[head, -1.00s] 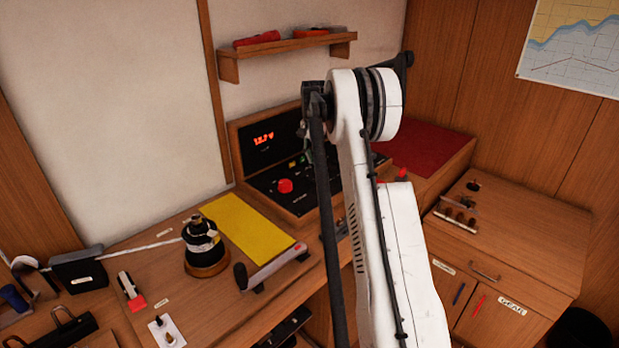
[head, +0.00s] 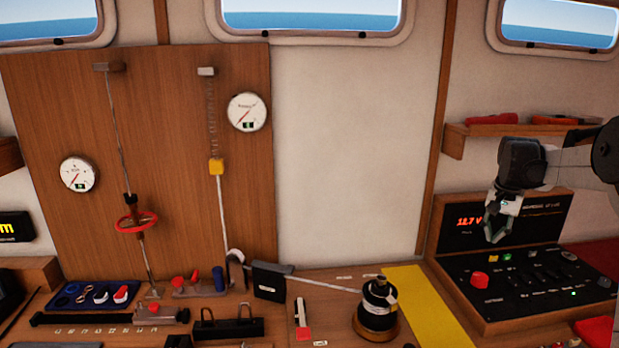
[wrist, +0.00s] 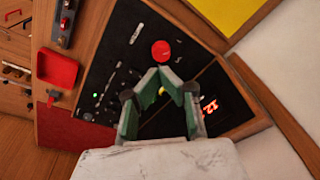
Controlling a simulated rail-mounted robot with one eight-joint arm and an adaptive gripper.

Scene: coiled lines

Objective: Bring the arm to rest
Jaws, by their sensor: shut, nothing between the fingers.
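My gripper (head: 497,236) shows at the right of the head view, in front of the black control panel (head: 535,285) with its red digits. Its fingers point down, are shut and hold nothing. In the wrist view the green-padded fingers of my gripper (wrist: 158,72) meet at the tips, just below the red button (wrist: 161,50) as pictured. I cannot tell how far the tips are from the panel. My white arm (head: 585,165) comes in from the right edge.
A winch (head: 377,312) stands on the bench beside a yellow mat (head: 418,300), with a line running left from it. A shelf (head: 455,140) with red items is behind the gripper. A board (head: 50,110) with gauges and lines stands at left. The white wall between is clear.

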